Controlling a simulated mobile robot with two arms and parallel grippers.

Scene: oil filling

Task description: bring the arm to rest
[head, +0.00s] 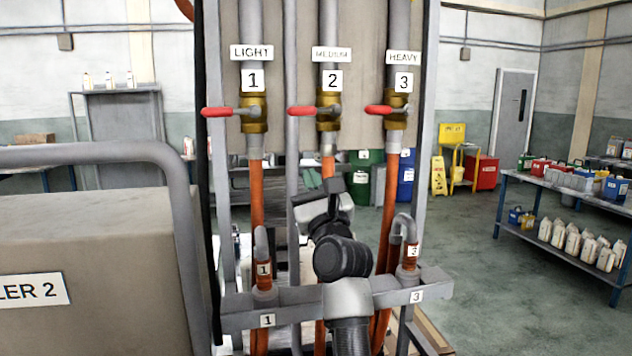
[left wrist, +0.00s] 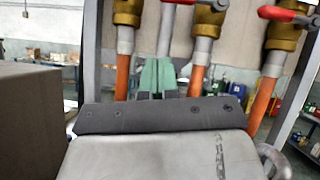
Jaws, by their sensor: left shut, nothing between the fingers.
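My left arm rises from the bottom centre of the head view, in front of the hose rack. Its gripper (head: 333,186) is small and dark there, below valve 2. In the left wrist view the green fingers (left wrist: 157,78) are together with nothing between them. They point toward the pipes and orange hoses, and I cannot tell the distance. My right gripper is in neither view.
Valves 1 (head: 253,111), 2 (head: 329,110) and 3 (head: 396,109) have red handles pointing left. Nozzles 1 (head: 262,270) and 3 (head: 410,256) sit in the rack bar (head: 297,306); my arm covers its middle. A grey-railed filler stands left, a blue table (head: 560,202) right.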

